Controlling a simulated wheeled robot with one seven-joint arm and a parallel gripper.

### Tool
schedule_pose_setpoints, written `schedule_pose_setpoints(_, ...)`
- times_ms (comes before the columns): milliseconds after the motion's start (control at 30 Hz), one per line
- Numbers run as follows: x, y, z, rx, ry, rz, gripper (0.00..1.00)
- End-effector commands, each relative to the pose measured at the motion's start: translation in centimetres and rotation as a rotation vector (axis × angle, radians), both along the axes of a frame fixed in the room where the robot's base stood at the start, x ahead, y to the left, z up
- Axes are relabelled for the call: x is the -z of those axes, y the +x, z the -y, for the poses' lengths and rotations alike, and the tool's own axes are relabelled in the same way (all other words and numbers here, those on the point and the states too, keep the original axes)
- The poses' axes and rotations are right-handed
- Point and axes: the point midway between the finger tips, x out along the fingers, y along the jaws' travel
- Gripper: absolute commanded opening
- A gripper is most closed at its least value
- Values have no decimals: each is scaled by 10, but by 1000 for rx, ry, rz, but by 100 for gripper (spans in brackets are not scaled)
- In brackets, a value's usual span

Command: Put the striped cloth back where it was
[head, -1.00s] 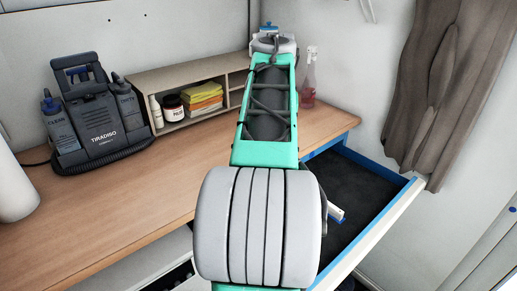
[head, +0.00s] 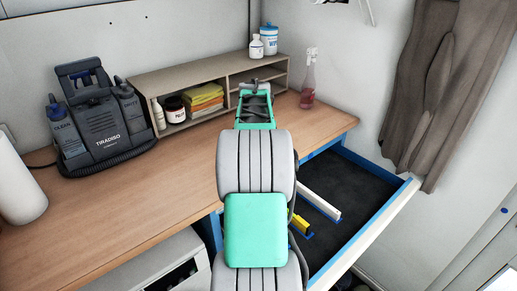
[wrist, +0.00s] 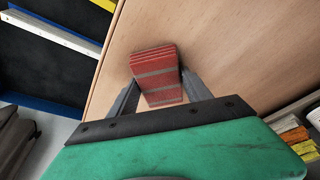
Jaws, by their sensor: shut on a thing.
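The striped cloth (wrist: 157,88) is a folded red stack with grey stripes. It shows in the wrist view between the two dark fingers of my gripper (wrist: 160,78), which is shut on it. The wooden worktop (wrist: 225,45) lies beneath it; whether the cloth touches it I cannot tell. The cubby shelf (head: 190,80) at the back of the worktop (head: 150,187) holds a stack of folded yellow and orange cloths (head: 205,97) in one compartment.
The open drawer (head: 372,232) at right has a dark lining, with a white bar (head: 320,206) and a yellow item (head: 301,226) inside. A spray bottle (head: 308,84) stands right of the shelf. The grey TIRADISO machine (head: 100,130) stands at left. The worktop's middle left is clear.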

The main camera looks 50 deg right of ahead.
Motion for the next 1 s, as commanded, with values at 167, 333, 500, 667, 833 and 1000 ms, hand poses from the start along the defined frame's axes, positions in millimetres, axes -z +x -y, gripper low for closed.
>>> schedule_pose_setpoints(167,4,0,0,0,0,0,58)
schedule_pose_setpoints(333,3,0,0,0,0,0,72)
schedule_pose_setpoints(500,3,0,0,0,0,0,79)
schedule_pose_setpoints(667,1,0,0,0,0,0,79)
schedule_pose_setpoints(833,-16,-2,-3,0,-4,3,79)
schedule_pose_setpoints(1000,-57,-9,-15,1,-4,4,79)
